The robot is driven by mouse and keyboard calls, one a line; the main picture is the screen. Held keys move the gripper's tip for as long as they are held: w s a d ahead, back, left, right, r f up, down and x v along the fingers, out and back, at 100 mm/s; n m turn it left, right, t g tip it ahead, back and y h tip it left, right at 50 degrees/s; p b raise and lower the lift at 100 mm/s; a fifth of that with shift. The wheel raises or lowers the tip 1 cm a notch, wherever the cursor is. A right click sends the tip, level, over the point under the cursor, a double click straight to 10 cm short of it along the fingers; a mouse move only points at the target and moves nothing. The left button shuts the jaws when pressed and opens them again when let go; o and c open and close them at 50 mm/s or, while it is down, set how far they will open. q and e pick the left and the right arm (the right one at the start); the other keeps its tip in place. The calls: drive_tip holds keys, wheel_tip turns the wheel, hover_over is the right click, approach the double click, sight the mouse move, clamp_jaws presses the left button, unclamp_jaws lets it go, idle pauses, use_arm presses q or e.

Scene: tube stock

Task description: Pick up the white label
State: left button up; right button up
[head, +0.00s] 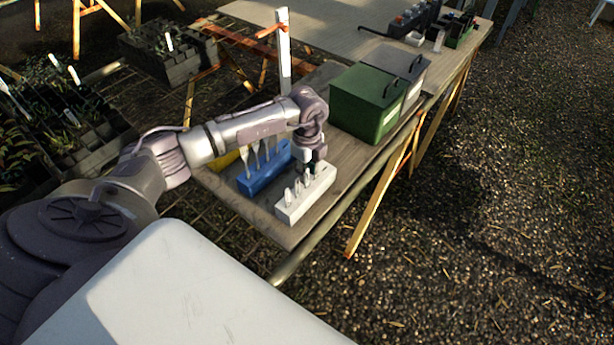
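A white block (312,199) stands near the front corner of the wooden table, with several small pale upright pieces (298,187) in it. I cannot tell for sure which of these is the white label. My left gripper (312,165) points down over the back end of the white block, very close to the pieces there. Its fingers are small and dark, and whether they touch or hold anything is unclear. My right gripper is out of view.
A blue block (262,177) with several pale upright pieces stands left of the white one, and a yellow block (225,160) is partly hidden by my arm. A green box (364,103) and a grey box (408,66) stand behind. Plant trays (85,150) are at left.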

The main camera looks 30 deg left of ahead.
use_arm(q)
drive_tip(key=c, duration=0.4)
drive_tip(key=shift+c, duration=0.2)
